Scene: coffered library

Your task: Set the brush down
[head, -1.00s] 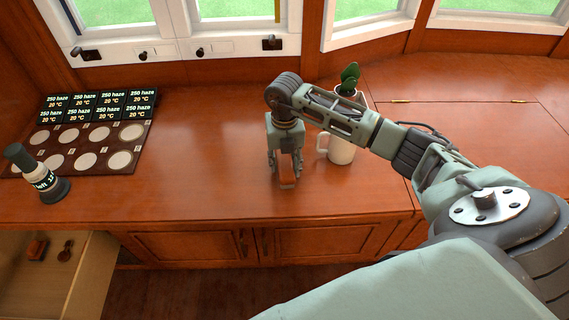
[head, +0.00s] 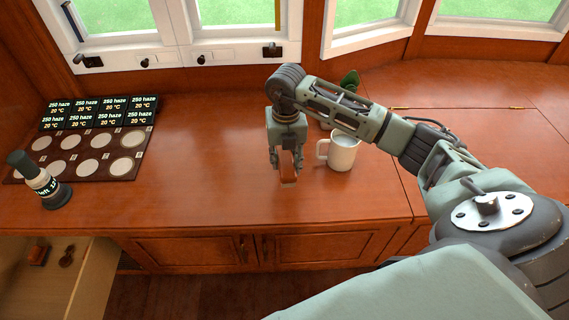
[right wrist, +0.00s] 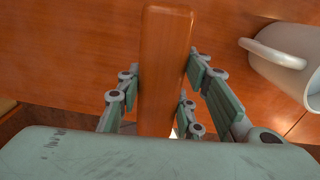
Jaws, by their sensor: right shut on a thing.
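The brush is a reddish-brown wooden block (head: 289,169), held low over the wooden counter (head: 215,180), left of the white mug. My right gripper (head: 286,155) points down and is shut on it. In the right wrist view the brush (right wrist: 162,65) stands lengthwise between the finger pads (right wrist: 160,88). Its bristles are not visible. I cannot tell whether its lower end touches the counter. My left gripper is not in view.
The white mug (head: 342,153) stands close to the right of the brush, with a plant (head: 349,81) behind. A tray of round pads (head: 142,126) and a dark-and-white device (head: 48,186) are at left. An open drawer (head: 92,262) holds small brown items. The counter's middle is clear.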

